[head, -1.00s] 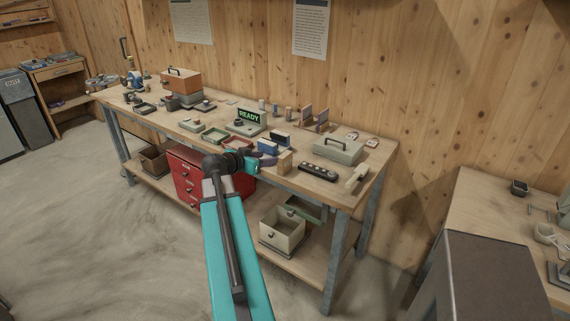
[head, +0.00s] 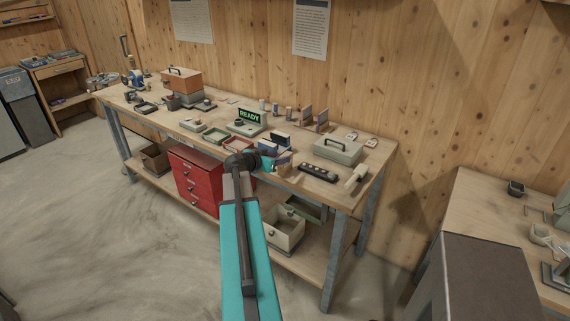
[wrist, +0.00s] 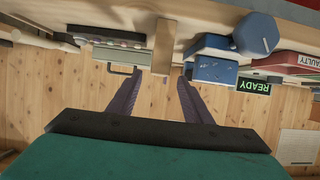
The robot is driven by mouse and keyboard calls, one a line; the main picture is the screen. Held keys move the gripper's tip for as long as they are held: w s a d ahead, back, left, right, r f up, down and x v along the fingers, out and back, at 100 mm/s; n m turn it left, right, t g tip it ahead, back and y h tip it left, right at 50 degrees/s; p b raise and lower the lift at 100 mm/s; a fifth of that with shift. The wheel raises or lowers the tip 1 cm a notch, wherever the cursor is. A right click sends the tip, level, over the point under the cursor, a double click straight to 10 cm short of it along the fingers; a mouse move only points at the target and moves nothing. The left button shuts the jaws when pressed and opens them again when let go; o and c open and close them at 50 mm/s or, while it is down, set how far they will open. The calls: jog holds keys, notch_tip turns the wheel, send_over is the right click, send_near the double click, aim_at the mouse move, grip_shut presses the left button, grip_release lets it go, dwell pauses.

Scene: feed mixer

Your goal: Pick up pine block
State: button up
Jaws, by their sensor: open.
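The pine block (wrist: 163,46) is a pale wooden block on the workbench. In the wrist view, which is upside down, it stands ahead of my gripper (wrist: 160,76), lined up with the gap between the two purple fingers. The fingers are apart with nothing held between them. I cannot tell whether the tips have reached the block's sides. In the head view my gripper (head: 283,161) is at the front edge of the bench and partly hides the block.
A dark strip with several knobs (head: 318,173) and a mallet (head: 356,178) lie to the right on the bench (head: 215,115). A grey-green case (head: 338,150) and the READY display (head: 249,117) stand farther back.

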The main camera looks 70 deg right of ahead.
aim_at(285, 155)
jog(key=shift+d, duration=0.1)
jog(key=p+x, duration=0.2)
jog(key=shift+s+d, duration=0.15)
jog(key=shift+d, duration=0.1)
jog(key=shift+p+x, duration=0.75)
jog(key=shift+x, duration=0.5)
jog(key=shift+a+f, duration=0.1)
jog(key=shift+c, duration=0.2)
grip_shut()
